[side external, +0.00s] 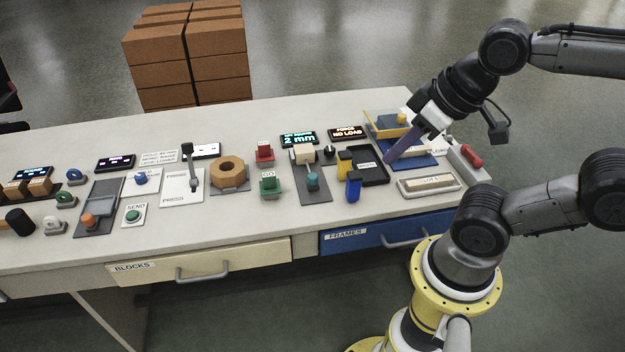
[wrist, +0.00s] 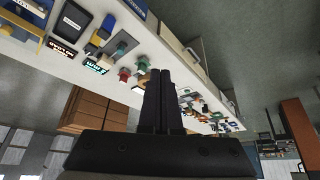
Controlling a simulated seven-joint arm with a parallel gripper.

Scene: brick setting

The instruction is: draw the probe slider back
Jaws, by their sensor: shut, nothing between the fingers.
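A grey slider track (side external: 312,190) with a teal knob (side external: 312,180) stands on the bench below the "2 mm" display (side external: 299,140). A beige block (side external: 304,155) is at its far end. No label naming it the probe slider is readable. The track also shows in the wrist view (wrist: 122,43). My gripper (side external: 389,162) is shut and empty, over the tray area to the right of the slider and apart from it. In the wrist view its dark fingers (wrist: 160,75) lie together.
A black tray (side external: 375,180) with yellow and blue pieces beside it lies between gripper and slider. The "NO LOAD" display (side external: 347,132) is behind. A second slider with an orange knob (side external: 89,220) is far left. Red (side external: 264,153) and green (side external: 270,185) buttons stand left of the teal-knobbed slider.

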